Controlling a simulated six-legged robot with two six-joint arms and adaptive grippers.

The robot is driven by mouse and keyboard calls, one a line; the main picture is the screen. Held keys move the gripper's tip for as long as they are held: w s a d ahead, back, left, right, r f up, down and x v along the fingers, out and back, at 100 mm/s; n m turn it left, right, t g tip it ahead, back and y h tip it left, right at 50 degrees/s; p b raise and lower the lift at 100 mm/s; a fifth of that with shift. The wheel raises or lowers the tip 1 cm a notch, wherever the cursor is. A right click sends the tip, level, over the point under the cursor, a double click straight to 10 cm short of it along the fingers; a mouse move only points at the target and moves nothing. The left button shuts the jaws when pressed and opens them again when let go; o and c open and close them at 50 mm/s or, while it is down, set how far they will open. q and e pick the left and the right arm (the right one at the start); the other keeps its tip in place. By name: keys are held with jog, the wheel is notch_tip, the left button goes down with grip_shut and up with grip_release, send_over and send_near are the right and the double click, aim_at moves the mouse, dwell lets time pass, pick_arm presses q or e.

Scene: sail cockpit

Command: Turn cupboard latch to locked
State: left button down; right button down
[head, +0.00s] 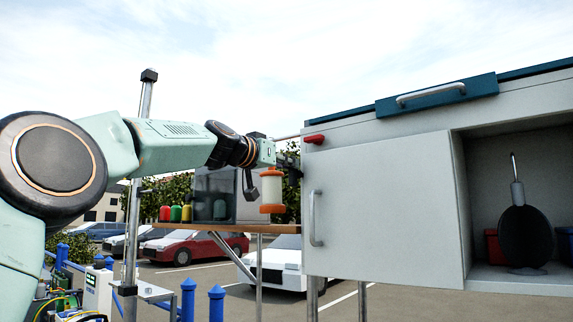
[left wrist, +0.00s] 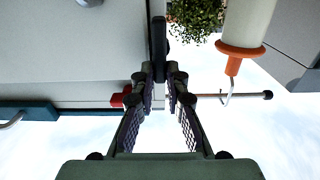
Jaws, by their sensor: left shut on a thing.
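The cupboard (head: 385,205) stands at the right, with a pale front panel carrying a vertical handle (head: 315,218). My left gripper (head: 289,165) is beside its upper left edge. In the left wrist view, the fingertips (left wrist: 160,76) are shut on a narrow dark bar (left wrist: 158,42) running along the cupboard's edge. It may be the latch lever; the frames do not make this certain. A small red part (head: 315,139) sits at the cupboard's top left corner, and it shows close beside the fingers in the left wrist view (left wrist: 119,98). My right gripper is out of view.
A wooden shelf (head: 225,228) holds several coloured containers.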

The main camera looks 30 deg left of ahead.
pick_arm(q)
jog(key=shift+d+f, duration=0.1)
jog(key=shift+f, duration=0.1)
jog(key=m+b, duration=0.2)
jog(key=m, duration=0.1)
jog(key=d+m+b, duration=0.1)
jog(key=m, duration=0.3)
jog(key=f+m+b, duration=0.1)
jog(key=m+b, duration=0.1)
jog(key=m, duration=0.1)
jog(key=shift+d+m+b, duration=0.3)
jog(key=m, duration=0.2)
jog(key=m+b, duration=0.1)
jog(key=m, duration=0.1)
jog(key=shift+d+f, duration=0.15)
jog(key=shift+f, duration=0.25)
jog(key=shift+f+m+b, duration=0.15)
jog(key=shift+m+b, duration=0.4)
jog(key=shift+m, duration=1.35)
